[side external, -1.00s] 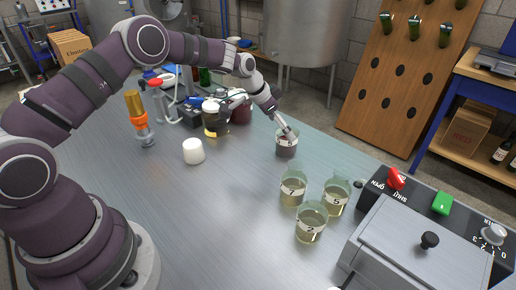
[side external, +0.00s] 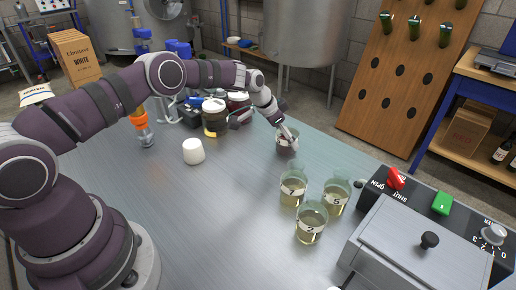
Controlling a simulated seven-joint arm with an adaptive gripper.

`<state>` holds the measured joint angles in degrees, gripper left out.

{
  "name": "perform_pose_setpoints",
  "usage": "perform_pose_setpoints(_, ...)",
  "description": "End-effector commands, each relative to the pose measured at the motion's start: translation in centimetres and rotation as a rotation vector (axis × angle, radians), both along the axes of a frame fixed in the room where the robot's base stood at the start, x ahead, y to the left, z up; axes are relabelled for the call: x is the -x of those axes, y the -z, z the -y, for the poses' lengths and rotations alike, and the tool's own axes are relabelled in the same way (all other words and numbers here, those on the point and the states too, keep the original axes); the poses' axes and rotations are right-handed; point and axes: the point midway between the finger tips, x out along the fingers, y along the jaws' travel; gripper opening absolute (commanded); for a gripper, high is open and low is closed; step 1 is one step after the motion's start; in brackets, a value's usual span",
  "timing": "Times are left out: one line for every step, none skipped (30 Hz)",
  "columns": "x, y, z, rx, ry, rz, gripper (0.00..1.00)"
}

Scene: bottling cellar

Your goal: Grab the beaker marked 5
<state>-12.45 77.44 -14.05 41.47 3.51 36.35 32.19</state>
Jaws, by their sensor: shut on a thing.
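A glass beaker with dark contents (side external: 285,147) stands on the steel table towards the back right. My gripper (side external: 287,138) reaches it from the upper left and is shut on it, the fingers at its upper part. The fingers cover much of this beaker, and its mark cannot be read. Three beakers with pale yellow liquid stand nearer: one marked 7 (side external: 292,190), one to its right (side external: 335,198) whose mark looks like a 5, and one in front (side external: 310,225) whose mark is hard to read.
A grey machine (side external: 420,245) with a black-knobbed lid, red lever (side external: 396,178) and green button (side external: 442,203) is at the right. The front middle is clear.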

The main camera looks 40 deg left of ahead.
Motion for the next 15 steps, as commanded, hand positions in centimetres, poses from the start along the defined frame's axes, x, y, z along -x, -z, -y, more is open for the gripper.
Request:
perform_pose_setpoints(0.0,0.0,0.0,0.000,0.000,-0.001,0.28)
perform_pose_setpoints(0.0,0.0,0.0,0.000,0.000,-0.001,0.24)
perform_pose_setpoints(0.0,0.0,0.0,0.000,0.000,0.000,0.21)
perform_pose_setpoints(0.0,0.0,0.0,0.000,0.000,0.000,0.21)
perform_pose_setpoints(0.0,0.0,0.0,0.000,0.000,0.000,0.21)
perform_pose_setpoints(0.0,0.0,0.0,0.000,0.000,0.000,0.21)
perform_pose_setpoints(0.0,0.0,0.0,0.000,0.000,0.000,0.21)
perform_pose_setpoints(0.0,0.0,0.0,0.000,0.000,0.000,0.21)
perform_pose_setpoints(0.0,0.0,0.0,0.000,0.000,0.000,0.21)
perform_pose_setpoints(0.0,-0.1,0.0,0.000,0.000,0.000,0.21)
perform_pose_setpoints(0.0,-0.3,0.0,0.000,0.000,0.000,0.21)
perform_pose_setpoints(0.0,-0.6,0.0,0.000,0.000,0.001,0.21)
perform_pose_setpoints(0.0,-0.9,0.0,-0.001,0.000,0.001,0.21)
perform_pose_setpoints(-0.1,-1.4,0.0,0.000,0.000,0.002,0.21)
perform_pose_setpoints(-0.1,-2.2,0.0,-0.001,0.001,0.005,0.21)
